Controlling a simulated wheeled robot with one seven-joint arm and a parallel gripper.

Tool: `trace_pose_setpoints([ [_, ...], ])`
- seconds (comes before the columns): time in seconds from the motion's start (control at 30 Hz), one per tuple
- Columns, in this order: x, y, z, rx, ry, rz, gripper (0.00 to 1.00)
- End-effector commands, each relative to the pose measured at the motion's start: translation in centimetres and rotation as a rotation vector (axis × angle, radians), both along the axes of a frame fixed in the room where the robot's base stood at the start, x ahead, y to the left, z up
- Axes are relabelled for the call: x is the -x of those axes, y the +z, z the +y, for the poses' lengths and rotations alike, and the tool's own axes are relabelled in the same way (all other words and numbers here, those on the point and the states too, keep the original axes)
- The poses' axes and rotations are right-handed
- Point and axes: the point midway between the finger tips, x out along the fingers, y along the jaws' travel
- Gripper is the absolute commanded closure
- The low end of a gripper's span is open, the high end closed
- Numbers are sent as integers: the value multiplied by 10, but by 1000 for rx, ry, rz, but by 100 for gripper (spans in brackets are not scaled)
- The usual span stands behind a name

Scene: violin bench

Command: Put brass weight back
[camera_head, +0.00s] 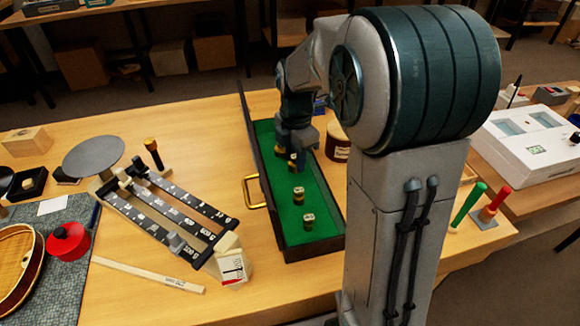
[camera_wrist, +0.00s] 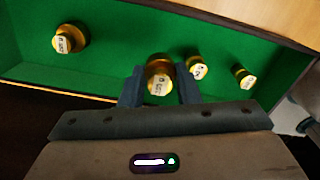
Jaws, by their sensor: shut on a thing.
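The held brass weight (camera_wrist: 160,78) is a small gold-coloured piece with a pale label, between the two fingers of my gripper (camera_wrist: 159,90) in the wrist view. In the head view my gripper (camera_head: 295,160) reaches down inside the long green-lined case (camera_head: 322,203). Other brass weights stand in the case: a larger one (camera_wrist: 70,40) to the left and two smaller ones (camera_wrist: 197,68) (camera_wrist: 243,77) to the right in the wrist view. The fingers partly hide the held weight in the head view. I cannot tell whether it touches the green floor.
A brown round jar (camera_head: 338,146) stands beyond the case's right side.

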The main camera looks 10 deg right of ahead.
Motion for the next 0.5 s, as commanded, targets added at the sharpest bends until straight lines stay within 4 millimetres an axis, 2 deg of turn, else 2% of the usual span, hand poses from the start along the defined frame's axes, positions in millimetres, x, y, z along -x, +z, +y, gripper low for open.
trace_pose_setpoints([
  [0.1, -16, -10, 4, 1, 0, 2, 99],
  [0.2, -23, -14, 6, 0, 0, 1, 99],
  [0.37, -25, -22, 7, 0, 0, 1, 99],
  [0.5, -24, -43, 7, 2, 0, 5, 99],
])
